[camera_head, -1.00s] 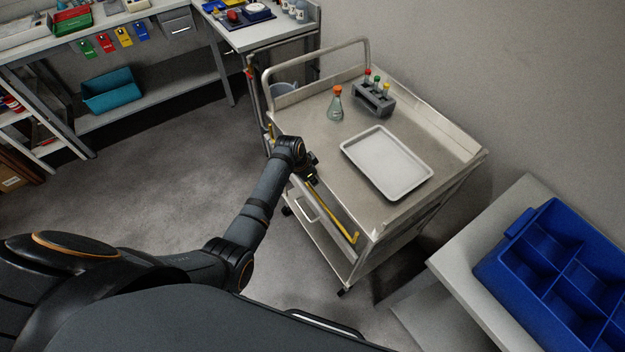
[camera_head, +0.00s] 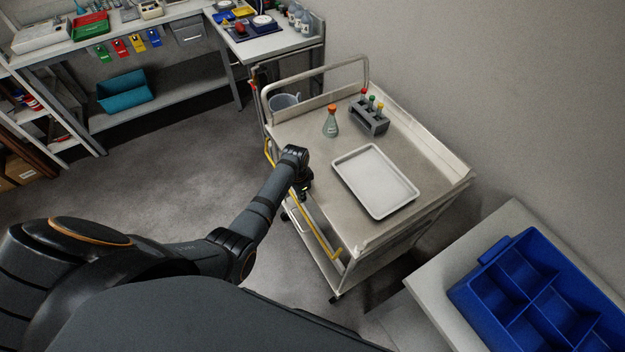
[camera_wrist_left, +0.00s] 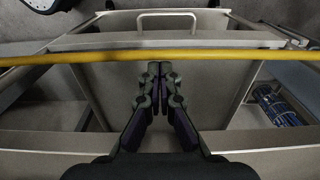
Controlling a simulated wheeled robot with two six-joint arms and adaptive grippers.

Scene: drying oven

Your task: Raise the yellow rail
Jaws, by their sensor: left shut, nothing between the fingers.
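The yellow rail (camera_head: 318,230) runs along the near long side of the grey cart (camera_head: 296,135), close to the level of its top. In the left wrist view the rail (camera_wrist_left: 215,55) crosses the whole picture from left to right. My left gripper (camera_head: 305,193) is at the cart's near side, by the middle of the rail. In the wrist view its fingers (camera_wrist_left: 160,68) are shut and empty, with their tips right by the rail's lower edge in the picture. I cannot tell whether they touch it. My right gripper is in no view.
On the cart top are a white tray (camera_head: 375,181), a flask with an orange stopper (camera_head: 331,123) and a grey tube rack (camera_head: 368,119). A blue divided bin (camera_head: 535,300) stands on a table at the right. Open floor (camera_head: 160,180) lies left of the cart.

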